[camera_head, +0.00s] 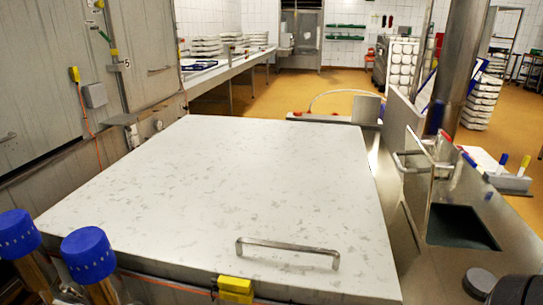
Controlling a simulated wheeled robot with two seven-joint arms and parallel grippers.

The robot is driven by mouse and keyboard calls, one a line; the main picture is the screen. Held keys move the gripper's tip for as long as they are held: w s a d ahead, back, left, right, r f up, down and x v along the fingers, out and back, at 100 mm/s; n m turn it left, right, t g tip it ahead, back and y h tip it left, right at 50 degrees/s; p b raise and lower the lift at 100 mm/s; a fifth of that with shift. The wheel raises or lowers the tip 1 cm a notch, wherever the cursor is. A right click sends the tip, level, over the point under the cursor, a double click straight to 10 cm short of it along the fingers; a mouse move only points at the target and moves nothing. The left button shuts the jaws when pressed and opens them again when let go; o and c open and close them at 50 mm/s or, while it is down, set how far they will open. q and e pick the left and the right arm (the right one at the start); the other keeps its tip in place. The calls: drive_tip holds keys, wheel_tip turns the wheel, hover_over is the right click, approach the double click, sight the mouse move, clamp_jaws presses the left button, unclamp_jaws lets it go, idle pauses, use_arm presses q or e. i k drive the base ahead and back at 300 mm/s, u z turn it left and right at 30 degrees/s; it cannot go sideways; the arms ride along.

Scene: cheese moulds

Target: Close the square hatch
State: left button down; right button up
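A square opening (458,228) with a dark inside shows in the metal surface at the right. A thin metal hatch panel (418,192) stands steeply raised along the left side of this opening, so the hatch looks open. A bar handle (408,162) is on the panel's left side. Neither of my grippers can be made out in the head view, and nothing is seen touching the panel.
A large pale, mottled slab (220,190) with a metal bar handle (288,250) fills the middle. Blue-capped posts (88,254) stand at lower left. A metal column (460,65) rises behind the opening. A dark rounded object (515,290) is at lower right.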

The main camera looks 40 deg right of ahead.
sight(419, 171)
drive_tip(key=u, duration=0.55)
drive_tip(key=k, duration=0.3)
drive_tip(key=z, duration=2.6)
